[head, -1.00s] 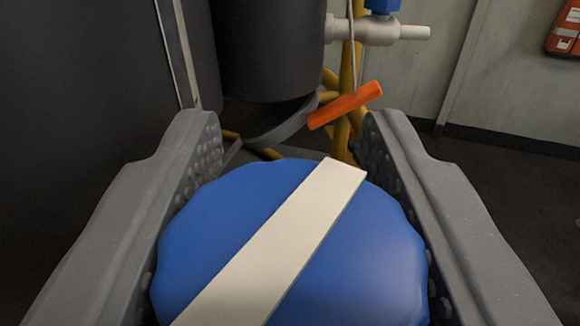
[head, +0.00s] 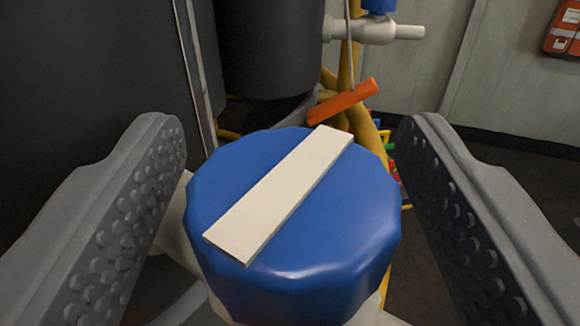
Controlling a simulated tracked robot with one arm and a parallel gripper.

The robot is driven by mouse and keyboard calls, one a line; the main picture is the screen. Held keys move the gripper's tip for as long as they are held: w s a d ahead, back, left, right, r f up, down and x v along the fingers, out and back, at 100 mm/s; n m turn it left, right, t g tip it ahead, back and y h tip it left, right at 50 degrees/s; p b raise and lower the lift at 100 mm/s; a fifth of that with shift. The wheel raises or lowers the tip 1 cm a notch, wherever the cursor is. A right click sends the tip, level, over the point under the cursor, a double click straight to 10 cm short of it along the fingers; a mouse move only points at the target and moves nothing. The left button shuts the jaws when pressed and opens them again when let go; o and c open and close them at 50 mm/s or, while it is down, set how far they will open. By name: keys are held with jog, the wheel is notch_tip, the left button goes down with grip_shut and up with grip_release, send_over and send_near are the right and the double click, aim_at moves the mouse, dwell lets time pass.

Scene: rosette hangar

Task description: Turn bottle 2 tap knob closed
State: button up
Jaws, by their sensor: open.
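A blue tap knob (head: 300,265) with a white bar (head: 285,190) across its top fills the lower middle of the head view. The bar runs diagonally, from lower left to upper right. The knob sits on a white pipe body (head: 174,225), partly hidden beneath it. My gripper (head: 285,150) is open, with one studded finger on each side of the knob. Gaps show between both fingers and the knob. No bottle number is visible in the frame.
Dark tanks (head: 268,50) stand at the left and behind. An orange handle (head: 343,101) hangs behind the knob by a yellow frame (head: 347,70). Another white tap (head: 375,31) with a blue knob is at the top. A red box (head: 563,30) is on the wall.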

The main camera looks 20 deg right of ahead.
jog(key=b+v, duration=0.1)
jog(key=v, duration=1.1)
jog(key=shift+s+b, duration=0.2)
jog(key=shift+b, duration=0.2)
